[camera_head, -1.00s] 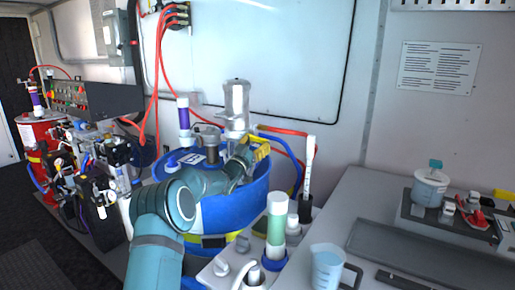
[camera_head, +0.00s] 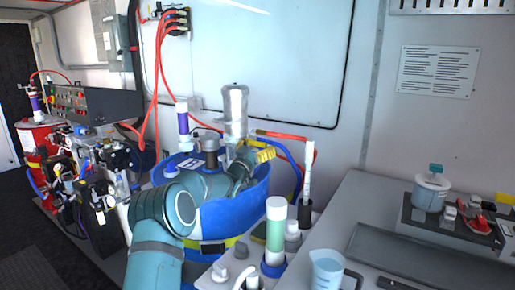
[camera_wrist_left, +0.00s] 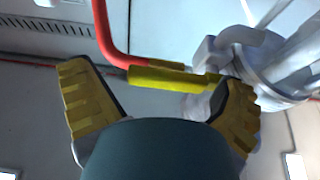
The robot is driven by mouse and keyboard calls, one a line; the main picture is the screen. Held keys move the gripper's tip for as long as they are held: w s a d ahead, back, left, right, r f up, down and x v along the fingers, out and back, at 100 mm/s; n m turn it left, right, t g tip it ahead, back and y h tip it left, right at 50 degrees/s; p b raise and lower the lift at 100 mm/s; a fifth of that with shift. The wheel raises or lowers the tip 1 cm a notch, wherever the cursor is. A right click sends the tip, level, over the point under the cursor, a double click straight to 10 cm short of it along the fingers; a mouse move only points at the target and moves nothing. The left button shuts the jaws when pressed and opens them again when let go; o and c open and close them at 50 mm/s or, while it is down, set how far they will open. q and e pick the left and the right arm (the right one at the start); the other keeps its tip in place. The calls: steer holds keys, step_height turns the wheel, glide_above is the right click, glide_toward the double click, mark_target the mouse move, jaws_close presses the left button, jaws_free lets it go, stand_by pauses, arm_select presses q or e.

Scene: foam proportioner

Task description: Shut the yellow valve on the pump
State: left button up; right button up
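The pump is a silver metal cylinder (camera_head: 235,112) rising from the top of the blue drum (camera_head: 235,205). A yellow part, likely the valve handle (camera_wrist_left: 160,77), lies between the pump's grey body (camera_wrist_left: 275,65) and a red hose in the left wrist view. My left gripper (camera_head: 265,155) is beside the pump, over the drum's right rim. In the left wrist view its two yellow ridged fingers (camera_wrist_left: 160,100) are spread wide. The yellow part shows beyond and between them, and I see no clear contact. My right gripper is not in view.
Red hose (camera_head: 285,135) and blue hose run right of the pump. A white-capped green tube (camera_head: 275,230), a white stick (camera_head: 307,170) and a clear jug (camera_head: 326,268) stand in front. A grey worktop (camera_head: 350,205) is at right; machinery is at left.

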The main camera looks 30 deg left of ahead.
arm_select(q)
steer(key=shift+s+a+r, duration=0.15)
steer(key=shift+a+r, duration=0.15)
steer(key=shift+r, duration=0.15)
steer(key=shift+f, duration=0.25)
steer(key=shift+s+a+f, duration=0.1)
steer(key=shift+s+f, duration=0.1)
steer(key=shift+s, duration=0.05)
steer(key=v, duration=1.1)
steer(key=shift+s, duration=0.2)
